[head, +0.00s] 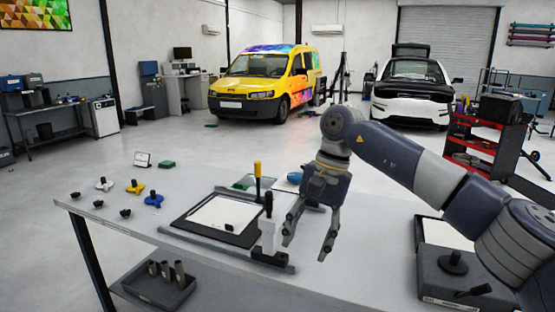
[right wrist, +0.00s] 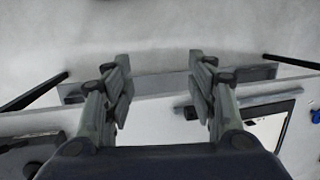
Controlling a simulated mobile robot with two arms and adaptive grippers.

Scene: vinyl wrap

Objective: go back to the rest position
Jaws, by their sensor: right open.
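My right gripper (head: 309,238) comes in from the right in the head view, over the right half of the grey table (head: 330,285). Its two fingers are spread and point down, with nothing between them. In the right wrist view the fingers (right wrist: 158,85) are also apart and empty, with the table edge and pale floor beyond. The gripper is just right of a black-framed board with a white sheet (head: 222,212). My left gripper does not show.
A yellow-topped tool (head: 257,180) and a white-and-black upright piece (head: 268,230) stand at the board. Several knobs, one of them blue (head: 154,199), lie at the table's left. A dark device (head: 450,275) sits on the right under my arm. A red cart (head: 475,150) stands behind.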

